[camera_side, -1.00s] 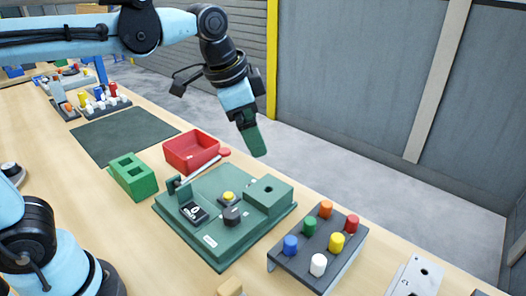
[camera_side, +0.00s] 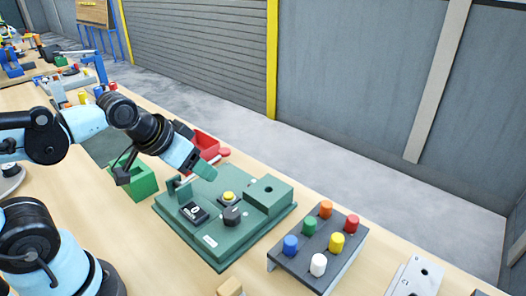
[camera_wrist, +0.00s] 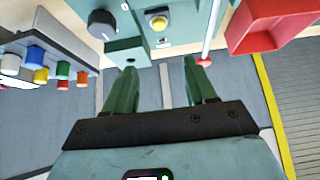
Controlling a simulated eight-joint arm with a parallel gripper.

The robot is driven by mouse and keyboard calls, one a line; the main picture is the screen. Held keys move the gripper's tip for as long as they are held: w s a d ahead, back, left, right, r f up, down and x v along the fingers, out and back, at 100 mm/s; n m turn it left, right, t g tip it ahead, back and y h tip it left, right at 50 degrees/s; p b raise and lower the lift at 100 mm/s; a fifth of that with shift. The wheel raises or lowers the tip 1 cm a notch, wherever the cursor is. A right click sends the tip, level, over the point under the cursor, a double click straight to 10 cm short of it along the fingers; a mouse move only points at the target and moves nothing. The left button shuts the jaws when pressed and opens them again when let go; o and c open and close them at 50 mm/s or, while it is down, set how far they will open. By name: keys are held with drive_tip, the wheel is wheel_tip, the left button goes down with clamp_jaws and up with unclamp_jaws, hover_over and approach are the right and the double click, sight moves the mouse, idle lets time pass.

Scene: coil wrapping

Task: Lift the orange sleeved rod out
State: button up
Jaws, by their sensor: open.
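The orange sleeved rod (camera_side: 326,208) stands upright in the dark grey rack (camera_side: 290,267), at its far corner, beside the green and red ones. Only its top shows above the rack. In the wrist view the orange rod (camera_wrist: 82,77) is at the left, clear of my fingers. My gripper (camera_side: 205,172) is above the far left part of the green board (camera_side: 215,250), well to the left of the rack. In the wrist view my gripper (camera_wrist: 160,68) has its two green fingers wide apart, with nothing between them.
The green board carries a yellow button (camera_side: 229,196), a black knob (camera_side: 232,216), a switch and a raised block with a hole (camera_side: 268,190). Table between board and rack is clear.

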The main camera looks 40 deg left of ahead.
drive_tip(key=w+d+r+m+g, duration=0.2)
drive_tip(key=w+d+r+m, duration=0.15)
drive_tip(key=m, duration=0.25)
drive_tip(key=m+g, duration=0.5)
drive_tip(key=m, duration=1.7)
hover_over(327, 203)
wheel_tip(327, 203, down, 11)
drive_tip(key=shift+r, duration=0.1)
drive_tip(key=shift+c, duration=0.2)
clamp_jaws()
